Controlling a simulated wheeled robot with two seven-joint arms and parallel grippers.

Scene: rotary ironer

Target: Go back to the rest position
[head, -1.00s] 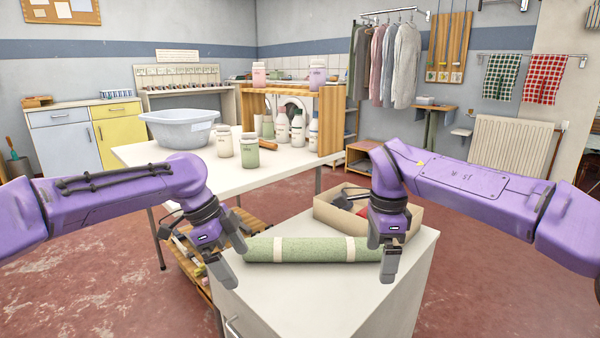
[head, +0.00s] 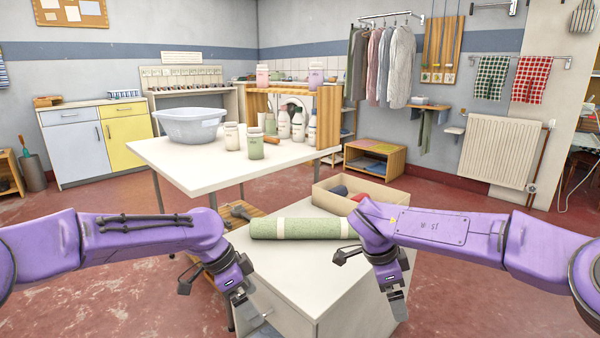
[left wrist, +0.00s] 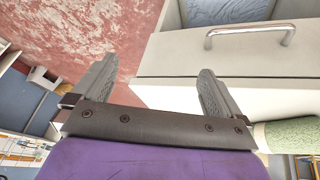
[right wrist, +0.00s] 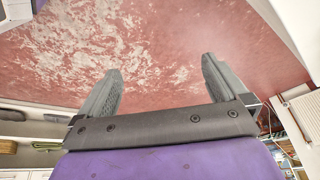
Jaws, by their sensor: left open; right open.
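My left gripper (head: 216,296) is open and empty, low at the left front of the white cabinet (head: 300,275). Its two spread fingers show in the left wrist view (left wrist: 154,85), in front of a drawer with a metal handle (left wrist: 250,31). My right gripper (head: 372,284) is open and empty at the cabinet's right side. In the right wrist view (right wrist: 160,85) only red floor lies between its fingers. A rolled green cloth with pale bands (head: 318,229) lies on the cabinet top, apart from both grippers. My right forearm hides the cabinet's right part.
A cardboard box (head: 378,190) with dark and red items stands behind the roll. A white table (head: 190,172) behind holds a grey basin (head: 190,125) and several jars and bottles. Red floor (head: 130,300) is open at both sides.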

